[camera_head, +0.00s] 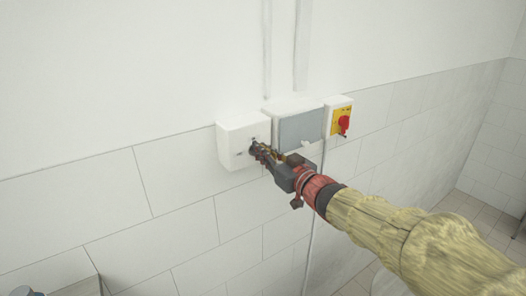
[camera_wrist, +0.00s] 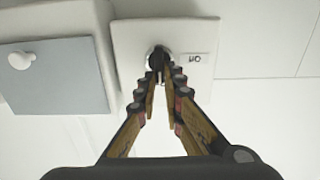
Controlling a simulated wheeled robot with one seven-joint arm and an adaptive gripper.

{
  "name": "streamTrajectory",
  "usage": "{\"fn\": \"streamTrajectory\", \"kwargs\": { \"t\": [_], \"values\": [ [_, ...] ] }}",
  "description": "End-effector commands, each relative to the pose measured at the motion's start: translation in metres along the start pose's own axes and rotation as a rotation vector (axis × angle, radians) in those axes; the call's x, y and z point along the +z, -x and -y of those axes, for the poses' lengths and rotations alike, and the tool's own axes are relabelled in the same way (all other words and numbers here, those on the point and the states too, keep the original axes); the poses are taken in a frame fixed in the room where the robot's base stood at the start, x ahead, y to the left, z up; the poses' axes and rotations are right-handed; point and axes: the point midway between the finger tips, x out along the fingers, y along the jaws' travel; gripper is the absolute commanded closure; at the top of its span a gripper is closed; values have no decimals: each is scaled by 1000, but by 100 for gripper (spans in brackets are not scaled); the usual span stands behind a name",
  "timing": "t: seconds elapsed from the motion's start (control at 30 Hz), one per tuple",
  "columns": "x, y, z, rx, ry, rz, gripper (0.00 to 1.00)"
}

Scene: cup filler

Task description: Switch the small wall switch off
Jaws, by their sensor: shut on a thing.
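The small wall switch is a white box (camera_head: 232,149) on the wall at the left of a row of boxes; its front also shows in the wrist view (camera_wrist: 135,35). Its dark round knob (camera_wrist: 158,56) sits in the middle of that front, with a small printed label (camera_wrist: 195,58) beside it that looks like "on" upside down. My gripper (camera_head: 258,150) reaches in from the lower right; in the wrist view its fingertips (camera_wrist: 160,76) are shut on the knob. The fingers partly hide the knob, so its exact angle is hard to read.
A white box with a grey cover (camera_head: 302,129) stands close to the right of the switch. Further right is a yellow panel with a red rotary knob (camera_head: 344,124). Conduits run up the wall above and a cable hangs below. The tiled wall at left is clear.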

Motion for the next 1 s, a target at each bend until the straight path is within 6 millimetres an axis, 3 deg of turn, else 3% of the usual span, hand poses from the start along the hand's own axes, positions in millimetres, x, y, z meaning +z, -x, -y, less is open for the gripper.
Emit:
{"fn": "streamTrajectory", "kwargs": {
  "t": [0.37, 1.0],
  "values": [
    [4, 0, 4, 0, 170, -2, 100],
    [9, 0, 13, 0, 768, -2, 100]
  ]
}}
